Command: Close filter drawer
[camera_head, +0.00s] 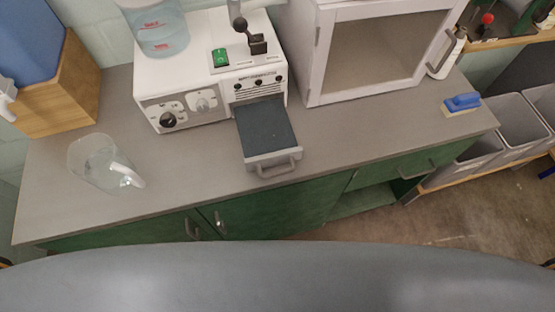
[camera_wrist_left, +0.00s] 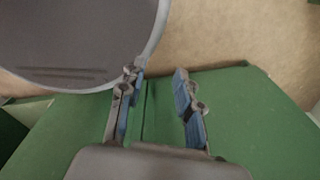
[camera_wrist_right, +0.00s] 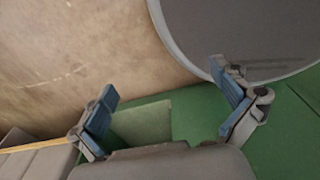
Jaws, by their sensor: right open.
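The filter drawer (camera_head: 267,133) is a dark flat tray with a grey front and a handle (camera_head: 274,163). It sticks well out of the white machine (camera_head: 205,75) on the counter, over the counter top. Neither gripper shows in the head view. My left gripper (camera_wrist_left: 158,75) is open and empty in the left wrist view, in front of green cabinet doors. My right gripper (camera_wrist_right: 168,78) is open and empty in the right wrist view, near green cabinet fronts and an open compartment. Both grippers are away from the drawer.
A white glass-fronted cabinet (camera_head: 318,75) stands right of the machine. Grey bins (camera_head: 485,150) stand beyond. The counter in front of the drawer is clear.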

